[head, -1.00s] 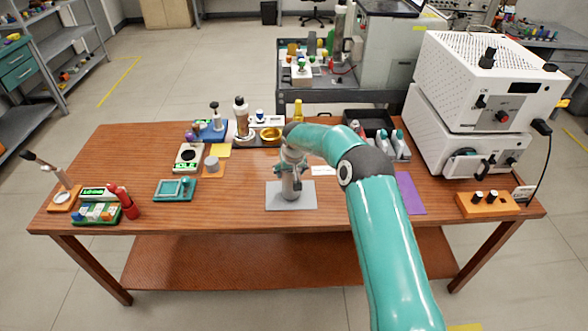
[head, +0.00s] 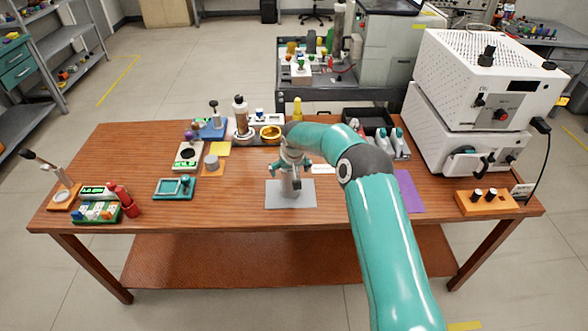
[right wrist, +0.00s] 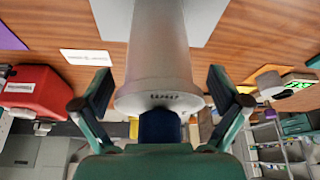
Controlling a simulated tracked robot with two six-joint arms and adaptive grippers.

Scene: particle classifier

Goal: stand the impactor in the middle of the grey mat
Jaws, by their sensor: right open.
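The impactor, a grey metal cylinder (head: 288,188), stands upright on the grey mat (head: 306,201), close to its middle. My right gripper (head: 291,167) is at the impactor's upper part, partly hiding it from the head camera. In the right wrist view the impactor (right wrist: 160,50) lies between the two spread fingers of the right gripper (right wrist: 161,85), with a gap on each side. The mat (right wrist: 205,14) shows beyond the impactor's foot there. My left gripper is in neither view.
A white label card (head: 322,169) lies right of the gripper, and a purple mat (head: 409,192) farther right. White stacked instruments (head: 482,85) stand at the right end. An orange square with a grey cylinder (head: 211,163) is at left. Bare wood lies left of the grey mat.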

